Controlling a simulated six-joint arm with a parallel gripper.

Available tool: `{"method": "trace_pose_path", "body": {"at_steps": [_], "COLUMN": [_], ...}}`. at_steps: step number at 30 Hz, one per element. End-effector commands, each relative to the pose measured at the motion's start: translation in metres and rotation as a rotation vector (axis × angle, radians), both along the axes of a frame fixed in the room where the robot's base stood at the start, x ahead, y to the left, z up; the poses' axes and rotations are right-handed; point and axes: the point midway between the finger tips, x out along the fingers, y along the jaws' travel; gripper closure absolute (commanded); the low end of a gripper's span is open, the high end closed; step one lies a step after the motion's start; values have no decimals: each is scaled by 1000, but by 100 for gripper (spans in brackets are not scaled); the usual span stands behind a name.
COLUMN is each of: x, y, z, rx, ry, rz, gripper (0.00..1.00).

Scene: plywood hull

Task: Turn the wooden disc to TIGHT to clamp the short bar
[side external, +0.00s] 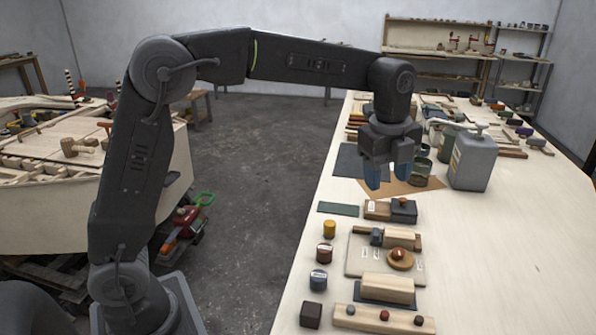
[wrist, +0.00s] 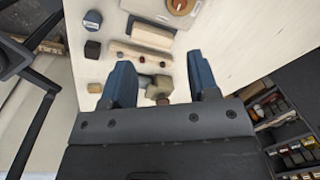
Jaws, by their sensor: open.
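The wooden disc (side external: 401,262) lies on a pale board (side external: 357,268) on the bench, with a reddish knob on top. Small white labels lie around it, too small to read. My gripper (side external: 388,178) is open and empty, with blue fingers pointing down, above the bench and beyond the board. In the wrist view the disc (wrist: 180,6) is cut by the top edge, ahead of my open fingers (wrist: 160,61).
A grey can (side external: 472,162) stands right of my gripper. Small blocks, including a yellow one (side external: 329,229) and a dark one (side external: 311,315), line the bench's left edge. A pale block (side external: 388,288) and a strip with knobs (side external: 352,320) lie nearer.

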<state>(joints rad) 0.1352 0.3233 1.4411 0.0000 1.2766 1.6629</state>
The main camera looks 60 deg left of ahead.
Motion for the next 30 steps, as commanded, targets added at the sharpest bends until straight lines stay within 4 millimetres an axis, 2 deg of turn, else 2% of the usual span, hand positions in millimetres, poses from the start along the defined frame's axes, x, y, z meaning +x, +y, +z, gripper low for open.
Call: {"method": "trace_pose_path", "body": {"at_steps": [6, 15, 24, 30], "x": [-35, -84, -133, -153], "y": [14, 29, 41, 46], "z": [19, 32, 33, 30], "rx": [-36, -104, -188, -232], "ry": [-51, -117, -172, -193], "rz": [244, 580, 899, 1039], "gripper": [45, 45, 45, 45]}}
